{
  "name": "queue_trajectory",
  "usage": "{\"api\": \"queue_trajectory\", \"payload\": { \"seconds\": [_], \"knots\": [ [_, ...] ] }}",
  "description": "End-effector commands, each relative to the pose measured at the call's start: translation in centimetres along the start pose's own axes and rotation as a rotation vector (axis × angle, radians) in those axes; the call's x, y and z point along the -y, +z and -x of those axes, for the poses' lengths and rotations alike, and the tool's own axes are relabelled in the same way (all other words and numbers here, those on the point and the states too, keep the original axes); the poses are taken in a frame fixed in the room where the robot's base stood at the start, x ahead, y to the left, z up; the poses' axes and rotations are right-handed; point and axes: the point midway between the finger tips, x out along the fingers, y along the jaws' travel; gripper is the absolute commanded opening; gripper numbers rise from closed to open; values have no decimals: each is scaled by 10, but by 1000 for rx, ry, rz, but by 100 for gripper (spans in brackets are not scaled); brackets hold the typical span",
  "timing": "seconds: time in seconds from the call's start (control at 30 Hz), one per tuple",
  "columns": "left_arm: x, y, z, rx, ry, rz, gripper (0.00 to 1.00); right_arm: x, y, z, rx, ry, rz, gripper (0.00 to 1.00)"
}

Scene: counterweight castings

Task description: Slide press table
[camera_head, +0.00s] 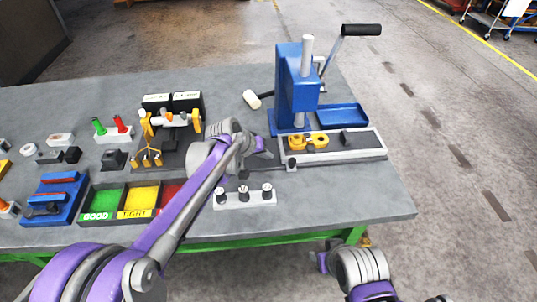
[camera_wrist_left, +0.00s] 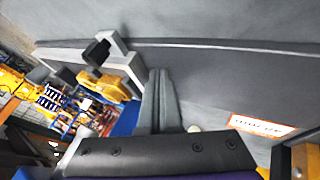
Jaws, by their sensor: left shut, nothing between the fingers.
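The press table (camera_head: 368,153) is a long light-grey slide at the foot of the blue arbor press (camera_head: 297,88). A yellow casting (camera_head: 308,142) sits on its left part, with a dark block (camera_head: 347,138) to the right. My left gripper (camera_head: 263,151) is shut and empty just left of the slide's left end; whether it touches is unclear. In the left wrist view the shut fingers (camera_wrist_left: 159,98) point towards a grey rail, with the yellow casting (camera_wrist_left: 104,84) to their left. My right gripper (camera_head: 320,262) is low, in front of the bench; its fingers do not show clearly.
A blue tray (camera_head: 343,115) lies behind the slide and a mallet (camera_head: 252,99) lies left of the press. Sorting bins (camera_head: 142,199) and fixtures fill the left. The bench's right front corner is clear.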

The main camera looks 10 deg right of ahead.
Motion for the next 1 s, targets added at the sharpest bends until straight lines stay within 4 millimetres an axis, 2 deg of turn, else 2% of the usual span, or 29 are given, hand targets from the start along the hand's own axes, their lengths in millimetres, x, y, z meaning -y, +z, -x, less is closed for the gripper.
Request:
{"api": "queue_trajectory", "payload": {
  "seconds": [0.07,0.1,0.2,0.43,0.6,0.83,0.93,1.0],
  "knots": [
    [4,0,2,-1,-2,2,0,0,0,0,0,0,0,50],
    [4,0,16,-2,-3,2,0,0,0,0,0,0,0,50],
    [4,0,41,-1,-4,2,0,0,0,0,0,0,0,50],
    [4,0,85,-1,-4,2,0,0,0,0,0,0,0,50],
    [4,0,99,-1,-4,0,0,0,0,0,0,0,0,50],
    [6,2,104,-1,-8,0,0,0,-1,1,0,0,0,50],
    [13,14,115,-4,-31,2,0,0,-1,1,0,0,0,50],
    [25,31,129,-7,-66,5,0,0,-1,1,-1,0,0,50]
  ]
}}
